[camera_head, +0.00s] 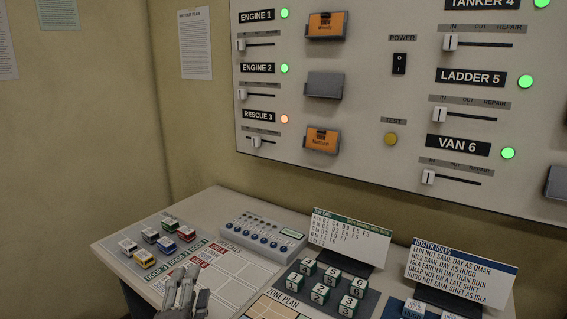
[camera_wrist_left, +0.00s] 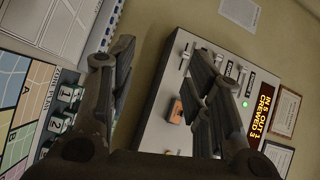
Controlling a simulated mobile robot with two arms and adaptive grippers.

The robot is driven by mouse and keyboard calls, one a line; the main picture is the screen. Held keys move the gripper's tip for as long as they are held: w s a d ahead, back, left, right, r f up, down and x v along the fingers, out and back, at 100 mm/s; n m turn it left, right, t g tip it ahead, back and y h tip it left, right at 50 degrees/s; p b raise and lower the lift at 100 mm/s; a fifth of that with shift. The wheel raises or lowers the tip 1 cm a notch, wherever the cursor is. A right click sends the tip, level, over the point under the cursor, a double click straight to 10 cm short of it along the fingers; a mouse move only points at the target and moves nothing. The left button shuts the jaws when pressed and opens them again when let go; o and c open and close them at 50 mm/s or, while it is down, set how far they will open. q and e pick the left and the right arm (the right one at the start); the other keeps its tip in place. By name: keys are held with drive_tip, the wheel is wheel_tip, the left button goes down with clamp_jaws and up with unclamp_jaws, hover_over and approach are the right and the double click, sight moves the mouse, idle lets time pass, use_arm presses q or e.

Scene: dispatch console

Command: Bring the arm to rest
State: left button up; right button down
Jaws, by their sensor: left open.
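My left gripper (camera_head: 184,292) is at the bottom of the head view, over the near part of the desk mat. It is open, with nothing between its fingers. In the left wrist view the two fingers of the left gripper (camera_wrist_left: 165,75) stand wide apart, with the wall board and wall behind them. My right gripper is in neither view.
The wall board (camera_head: 360,85) with sliders and lights rises behind.

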use_arm(q)
drive_tip(key=s+a+f+n+g, duration=0.1)
drive_tip(key=s+f+n+g, duration=0.2)
drive_tip(key=f, duration=0.3)
drive_tip(key=s+a+f+n+g, duration=0.2)
drive_tip(key=s+f, duration=0.1)
drive_tip(key=f, duration=0.3)
drive_tip(key=s+f+n+g+h, duration=0.1)
drive_tip(key=s+f+n+g, duration=0.35)
drive_tip(key=s+f, duration=0.5)
drive_tip(key=s+f+n+g, duration=0.4)
drive_tip(key=s+f+g, duration=0.15)
drive_tip(key=s, duration=0.65)
drive_tip(key=s+f+x, duration=0.1)
drive_tip(key=s+x, duration=0.2)
drive_tip(key=x, duration=0.9)
drive_tip(key=s+x, duration=0.3)
drive_tip(key=x, duration=0.9)
drive_tip(key=s+a+f+g, duration=0.1)
drive_tip(key=s+a+f, duration=0.1)
drive_tip(key=s+f, duration=1.5)
drive_tip(key=shift+a+f+m+g, duration=0.2)
drive_tip(key=shift+f+m+g, duration=0.05)
drive_tip(key=shift+m+g, duration=0.2)
drive_tip(key=shift+s, duration=0.1)
